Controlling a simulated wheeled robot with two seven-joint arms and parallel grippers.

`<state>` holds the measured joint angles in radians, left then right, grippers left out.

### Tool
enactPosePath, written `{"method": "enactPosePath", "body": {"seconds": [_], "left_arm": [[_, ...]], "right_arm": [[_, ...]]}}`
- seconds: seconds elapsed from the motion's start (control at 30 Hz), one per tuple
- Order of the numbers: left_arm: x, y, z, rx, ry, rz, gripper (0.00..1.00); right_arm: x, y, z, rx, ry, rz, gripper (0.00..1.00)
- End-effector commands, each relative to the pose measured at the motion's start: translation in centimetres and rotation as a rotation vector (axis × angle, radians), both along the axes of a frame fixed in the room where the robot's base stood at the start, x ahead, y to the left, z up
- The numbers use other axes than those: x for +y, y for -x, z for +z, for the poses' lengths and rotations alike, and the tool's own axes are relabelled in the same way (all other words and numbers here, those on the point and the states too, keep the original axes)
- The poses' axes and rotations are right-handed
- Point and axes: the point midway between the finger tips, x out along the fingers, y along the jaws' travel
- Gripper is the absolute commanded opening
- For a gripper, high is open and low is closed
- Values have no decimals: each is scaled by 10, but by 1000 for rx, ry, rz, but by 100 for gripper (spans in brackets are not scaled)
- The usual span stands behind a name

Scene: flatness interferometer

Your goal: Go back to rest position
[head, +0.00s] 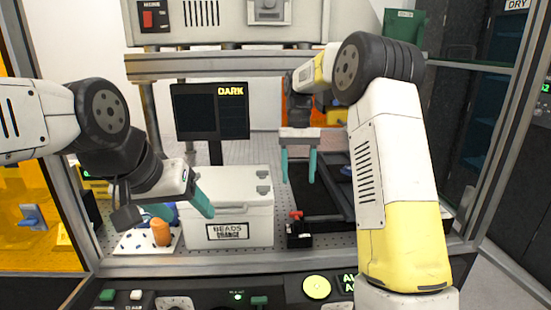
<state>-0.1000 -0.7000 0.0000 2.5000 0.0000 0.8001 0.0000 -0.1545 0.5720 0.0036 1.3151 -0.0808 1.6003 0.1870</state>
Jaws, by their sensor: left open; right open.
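My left gripper (190,210) has teal fingers and hangs at the left, in front of the left side of the white box labelled "BEADS CHANGE". Its jaws are open and I see nothing held in them. My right gripper (299,166) points down with two teal fingers spread apart. It is empty and hangs above the black tray area, right of the white box. My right arm bends high at the right and covers part of the scene behind it.
The white box (241,212) stands mid-bench. A monitor reading "DARK" (211,111) stands behind it. An orange object (161,232) sits on a white spotted mat (133,243). A black tray (318,203) and a small black-and-red item (298,232) are at right. Metal frame posts flank the bench.

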Motion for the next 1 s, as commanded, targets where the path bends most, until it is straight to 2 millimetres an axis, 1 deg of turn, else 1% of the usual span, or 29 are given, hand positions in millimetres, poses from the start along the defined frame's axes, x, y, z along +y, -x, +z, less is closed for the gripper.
{"method": "enactPosePath", "body": {"seconds": [0.03,0.1,0.17,0.2,0.27,0.3,0.47,0.5,0.63,0.7,0.8,0.9,1.0], "left_arm": [[0,0,0,0,0,0,65],[0,0,0,0,0,0,65],[0,0,0,0,0,0,65],[0,0,0,0,0,0,65],[0,0,0,0,0,0,65],[0,0,0,0,0,0,65],[0,0,0,0,0,0,65],[0,0,0,0,0,0,65],[0,0,0,0,0,0,65],[0,0,0,0,0,0,65],[0,0,0,0,0,0,65],[0,0,0,0,0,0,65],[0,0,0,0,0,0,65]], "right_arm": [[-5,10,15,-40,-13,-1,58],[-11,26,32,-103,-32,0,58],[-15,41,45,-160,-48,1,58],[-18,51,53,-197,-59,3,58],[-23,68,63,-253,-74,3,58],[-25,79,69,-291,-84,3,58],[-35,126,85,-443,-118,6,58],[-37,139,86,-480,-125,7,58],[-41,178,87,-605,-146,7,58],[-43,198,84,-670,-155,8,58],[-44,222,76,-752,-165,8,58],[-45,239,69,-814,-170,8,58],[-45,249,63,-854,-173,9,58]]}}
